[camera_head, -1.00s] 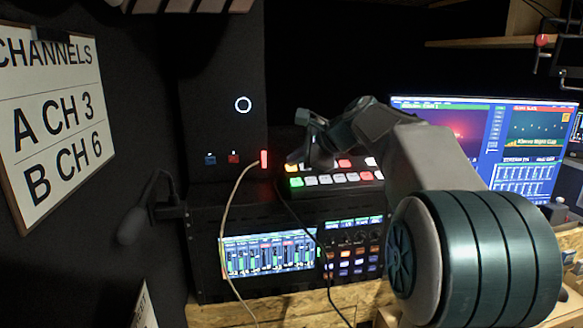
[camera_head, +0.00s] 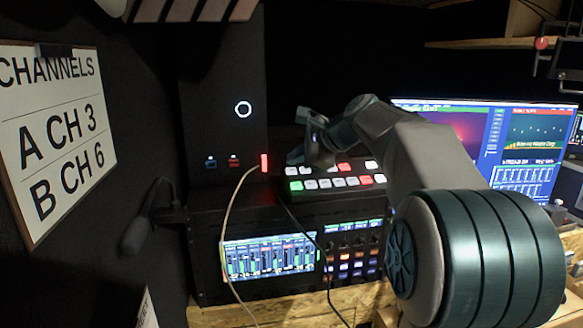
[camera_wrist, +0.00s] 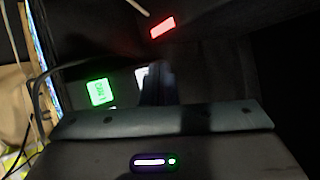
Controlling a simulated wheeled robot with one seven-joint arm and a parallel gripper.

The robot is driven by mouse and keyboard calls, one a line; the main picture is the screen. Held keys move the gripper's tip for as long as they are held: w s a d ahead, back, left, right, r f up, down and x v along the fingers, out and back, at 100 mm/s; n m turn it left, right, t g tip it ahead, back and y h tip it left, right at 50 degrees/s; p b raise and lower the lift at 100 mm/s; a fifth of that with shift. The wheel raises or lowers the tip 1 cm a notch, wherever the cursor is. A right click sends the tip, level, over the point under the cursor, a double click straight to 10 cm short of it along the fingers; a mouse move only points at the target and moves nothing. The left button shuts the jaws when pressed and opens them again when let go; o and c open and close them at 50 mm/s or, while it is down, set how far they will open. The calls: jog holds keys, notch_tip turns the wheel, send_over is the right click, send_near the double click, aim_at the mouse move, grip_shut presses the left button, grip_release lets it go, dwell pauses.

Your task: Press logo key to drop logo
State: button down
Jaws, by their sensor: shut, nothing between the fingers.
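The switcher panel (camera_head: 330,190) with two rows of lit keys sits on the rack, left of my arm. A green key (camera_head: 296,186) is at its left end, with white keys (camera_head: 325,183) and red keys (camera_head: 366,180) along the rows. My gripper (camera_head: 297,157) is shut and empty, over the left part of the panel's back row. In the wrist view the green key (camera_wrist: 98,92) is lit with blurred lettering, and a white key (camera_wrist: 141,75) shows beside the dark fingers (camera_wrist: 157,82). I cannot read which key is the logo key.
An audio mixer screen (camera_head: 269,257) and button block (camera_head: 350,258) are below the panel. A cable (camera_head: 225,225) hangs in front. A red-lit plug (camera_head: 264,162) is just left of the panel. Monitors (camera_head: 480,145) stand at the right.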

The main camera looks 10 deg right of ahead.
aim_at(298, 180)
jog(key=r+p, duration=0.2)
jog(key=s+r+p, duration=0.1)
jog(key=r+p, duration=0.1)
jog(key=shift+s+r, duration=0.1)
jog(key=shift+r, duration=0.25)
dwell(0.7)
jog(key=s+f+n+g+h, duration=0.3)
jog(key=s+f+n, duration=0.6)
jog(key=s, duration=0.7)
jog(key=s+f+n+g+h, duration=0.3)
jog(key=s+f+n, duration=0.5)
jog(key=s+f, duration=0.8)
jog(key=shift+s+a+f+n+h, duration=0.3)
jog(key=shift+a+n, duration=0.1)
jog(key=shift+a, duration=0.05)
